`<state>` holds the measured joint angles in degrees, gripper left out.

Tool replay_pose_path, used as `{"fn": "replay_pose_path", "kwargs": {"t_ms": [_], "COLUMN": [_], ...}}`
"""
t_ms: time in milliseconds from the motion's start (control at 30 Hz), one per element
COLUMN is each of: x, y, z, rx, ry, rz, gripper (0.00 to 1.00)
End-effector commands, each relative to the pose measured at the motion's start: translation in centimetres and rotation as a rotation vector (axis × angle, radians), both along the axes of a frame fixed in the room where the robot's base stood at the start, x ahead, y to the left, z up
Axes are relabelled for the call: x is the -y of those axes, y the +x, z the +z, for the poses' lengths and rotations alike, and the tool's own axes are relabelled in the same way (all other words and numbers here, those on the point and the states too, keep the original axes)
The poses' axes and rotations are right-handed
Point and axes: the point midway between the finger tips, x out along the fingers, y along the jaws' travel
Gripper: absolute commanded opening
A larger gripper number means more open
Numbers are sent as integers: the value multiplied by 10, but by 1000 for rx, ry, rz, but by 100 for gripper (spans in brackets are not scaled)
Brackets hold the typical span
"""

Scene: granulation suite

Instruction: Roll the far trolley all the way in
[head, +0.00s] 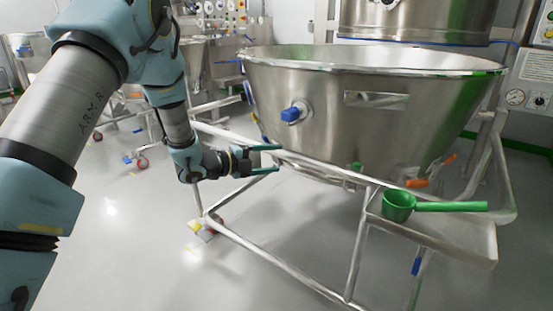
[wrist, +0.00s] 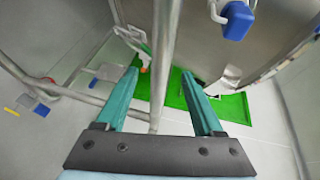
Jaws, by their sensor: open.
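A large steel bowl trolley (head: 370,110) with a tubular frame stands close in front of me, its bowl under a steel cylinder. Another steel trolley (head: 200,65) stands farther back on the left, partly hidden by my arm. I cannot tell from the pictures which one is the far trolley. My gripper (head: 279,158) is open at the left end of the near trolley's upper frame rail. In the wrist view, a steel tube (wrist: 163,50) runs between the spread fingers of my gripper (wrist: 159,72); contact is not clear.
A green scoop (head: 397,206) lies on the near trolley's side shelf. A blue knob (head: 291,115) sticks out of its bowl. The steel cylinder (head: 415,20) is above the bowl, and a control panel (head: 528,90) is at right. Grey floor (head: 110,225) is clear at left.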

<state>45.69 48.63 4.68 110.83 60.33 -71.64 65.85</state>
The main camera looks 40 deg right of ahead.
Motion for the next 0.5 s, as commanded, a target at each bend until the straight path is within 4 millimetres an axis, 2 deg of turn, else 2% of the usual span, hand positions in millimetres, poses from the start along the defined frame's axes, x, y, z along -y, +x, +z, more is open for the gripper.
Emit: {"fn": "replay_pose_path", "kwargs": {"t_ms": [500], "x": [82], "y": [-12], "z": [-14], "rx": [-2], "ry": [1], "rz": [3], "gripper": [69]}}
